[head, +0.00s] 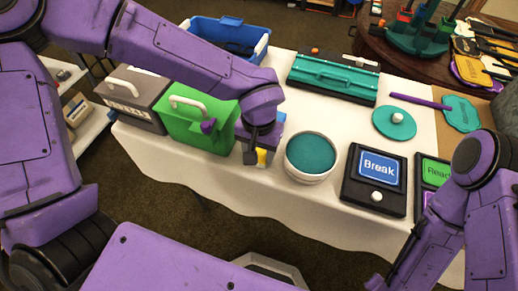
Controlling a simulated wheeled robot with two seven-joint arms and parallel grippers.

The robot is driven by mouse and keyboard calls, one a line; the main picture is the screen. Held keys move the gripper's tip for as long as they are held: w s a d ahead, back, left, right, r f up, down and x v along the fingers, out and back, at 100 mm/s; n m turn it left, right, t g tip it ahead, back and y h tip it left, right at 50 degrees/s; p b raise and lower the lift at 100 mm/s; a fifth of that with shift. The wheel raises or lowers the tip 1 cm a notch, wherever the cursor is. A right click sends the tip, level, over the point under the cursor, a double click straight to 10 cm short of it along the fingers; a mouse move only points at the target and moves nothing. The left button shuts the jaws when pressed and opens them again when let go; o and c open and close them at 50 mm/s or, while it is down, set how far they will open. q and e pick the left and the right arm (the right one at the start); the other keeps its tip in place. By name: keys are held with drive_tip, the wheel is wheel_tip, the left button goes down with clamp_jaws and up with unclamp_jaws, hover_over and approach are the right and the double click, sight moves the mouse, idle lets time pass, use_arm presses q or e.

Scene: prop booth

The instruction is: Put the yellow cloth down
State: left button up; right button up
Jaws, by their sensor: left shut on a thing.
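The yellow cloth (262,157) shows as a small patch at the tips of my left gripper (257,157). The left gripper points down and is shut on the cloth, near the front edge of the white-covered table (300,210), between the green case and the round bowl. Most of the cloth is hidden by the fingers, and I cannot tell whether it touches the table. My right arm comes in at the right and runs down toward the bottom edge; its gripper is not clearly in view.
A green case (190,138) and a grey case (137,110) stand left of the gripper. A white bowl with teal inside (310,157) is close on its right. Bare cloth lies around the bowl.

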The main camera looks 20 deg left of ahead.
sight(259, 154)
use_arm(q)
drive_tip(key=o, duration=1)
drive_tip(key=shift+w+f, duration=0.1)
drive_tip(key=shift+f, duration=0.05)
wheel_tip(259, 154, up, 12)
drive_tip(key=p, duration=0.2)
drive_tip(key=shift+r+p, duration=0.2)
drive_tip(key=shift+p, duration=0.15)
